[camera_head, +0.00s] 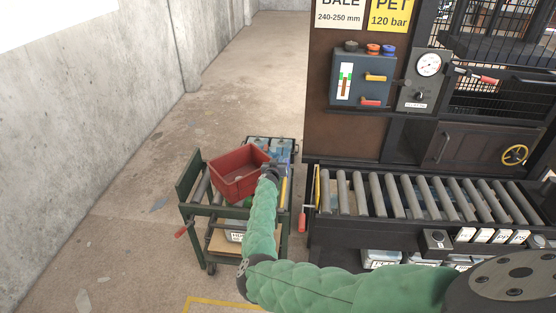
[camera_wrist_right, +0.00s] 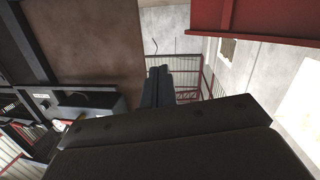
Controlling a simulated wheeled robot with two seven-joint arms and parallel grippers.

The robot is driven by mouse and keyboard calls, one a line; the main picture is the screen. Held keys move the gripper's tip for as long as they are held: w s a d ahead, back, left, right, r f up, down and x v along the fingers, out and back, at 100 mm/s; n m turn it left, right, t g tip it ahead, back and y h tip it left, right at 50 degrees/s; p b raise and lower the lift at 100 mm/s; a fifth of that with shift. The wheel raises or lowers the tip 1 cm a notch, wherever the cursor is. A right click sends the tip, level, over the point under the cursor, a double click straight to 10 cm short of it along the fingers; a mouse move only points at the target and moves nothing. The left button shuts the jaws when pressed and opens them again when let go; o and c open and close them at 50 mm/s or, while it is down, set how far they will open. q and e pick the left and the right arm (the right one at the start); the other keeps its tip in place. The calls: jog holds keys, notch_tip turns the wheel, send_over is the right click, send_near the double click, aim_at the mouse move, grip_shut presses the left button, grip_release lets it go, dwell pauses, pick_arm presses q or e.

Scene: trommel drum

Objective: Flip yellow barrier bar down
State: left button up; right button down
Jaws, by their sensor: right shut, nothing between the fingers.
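A narrow yellow bar (camera_head: 318,188) stands upright at the left end of the roller conveyor (camera_head: 400,198). A second slim yellow strip (camera_head: 284,191) shows on the right side of the green cart; I cannot tell which of the two is the barrier bar. My right gripper (camera_head: 271,169) is at the end of the green-sleeved arm, over the cart by the red bin, left of both yellow pieces. In the right wrist view its dark fingers (camera_wrist_right: 158,86) are together, with nothing between them. My left gripper is not in view.
The green cart (camera_head: 187,178) carries a red bin (camera_head: 237,183). A red handle (camera_head: 302,219) hangs between cart and conveyor. A control box (camera_head: 362,78) with levers and a gauge panel (camera_head: 424,80) stand behind the conveyor.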

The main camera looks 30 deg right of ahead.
jog(key=shift+s+a+r, duration=0.55)
jog(key=shift+r, duration=0.15)
